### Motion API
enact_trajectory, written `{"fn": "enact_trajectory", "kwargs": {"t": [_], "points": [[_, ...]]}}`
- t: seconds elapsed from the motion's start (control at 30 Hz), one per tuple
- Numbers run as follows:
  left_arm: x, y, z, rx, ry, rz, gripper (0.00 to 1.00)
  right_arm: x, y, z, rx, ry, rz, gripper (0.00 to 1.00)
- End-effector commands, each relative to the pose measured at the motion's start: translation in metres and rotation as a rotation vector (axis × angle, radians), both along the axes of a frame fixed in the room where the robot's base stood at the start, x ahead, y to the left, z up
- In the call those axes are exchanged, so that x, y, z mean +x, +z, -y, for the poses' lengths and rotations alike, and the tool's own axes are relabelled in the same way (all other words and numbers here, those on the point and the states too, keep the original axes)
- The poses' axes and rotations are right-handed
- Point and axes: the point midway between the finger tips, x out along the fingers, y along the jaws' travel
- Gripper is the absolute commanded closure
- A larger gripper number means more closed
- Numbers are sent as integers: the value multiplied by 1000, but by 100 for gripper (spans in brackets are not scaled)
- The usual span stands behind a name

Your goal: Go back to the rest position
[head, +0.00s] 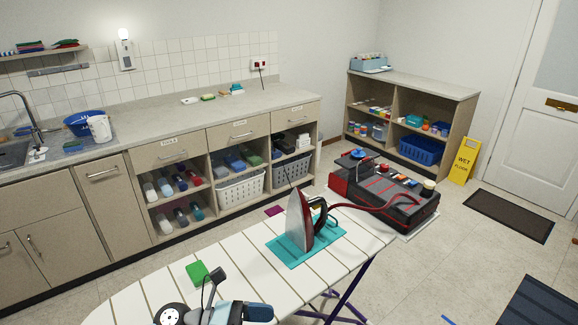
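A dark and blue mechanical part rises from the bottom edge over the near end of the ironing board (150,285). It seems to be my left gripper (230,298), cut off by the frame, and its fingers cannot be made out clearly. A round black and white part beside it seems to belong to my arm. I see nothing clearly held. My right gripper is not in view. An iron (300,222) stands upright on its heel on a teal mat (283,252) on the board, apart from my arm.
A green block (198,272) lies on the board near my arm. A red hose runs from the iron to a black and red machine (395,210) on the floor. A counter (160,122) lines the back wall. A yellow wet-floor sign (465,160) stands right. Floor at right is mostly open.

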Motion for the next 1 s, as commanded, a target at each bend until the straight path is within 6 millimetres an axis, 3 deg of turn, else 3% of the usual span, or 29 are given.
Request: {"fn": "enact_trajectory", "kwargs": {"t": [0.1,0.23,0.37,0.5,0.67,0.7,0.8,1.0], "points": [[3,17,-5,-335,252,-476,18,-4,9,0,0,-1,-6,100],[10,2,-40,-689,508,-1027,18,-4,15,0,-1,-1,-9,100],[-4,-49,-86,-1046,746,-1586,18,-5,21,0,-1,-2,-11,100],[-50,-114,-124,-1401,954,-2096,18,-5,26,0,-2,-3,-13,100],[-98,-158,-142,-1653,1083,-2417,18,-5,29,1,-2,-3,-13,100],[-105,-163,-143,1647,-1072,2400,18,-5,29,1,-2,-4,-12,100],[-115,-170,-146,1614,-1041,2338,18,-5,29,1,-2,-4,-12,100],[-116,-171,-146,1607,-1037,2330,18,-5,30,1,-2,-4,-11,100]]}}
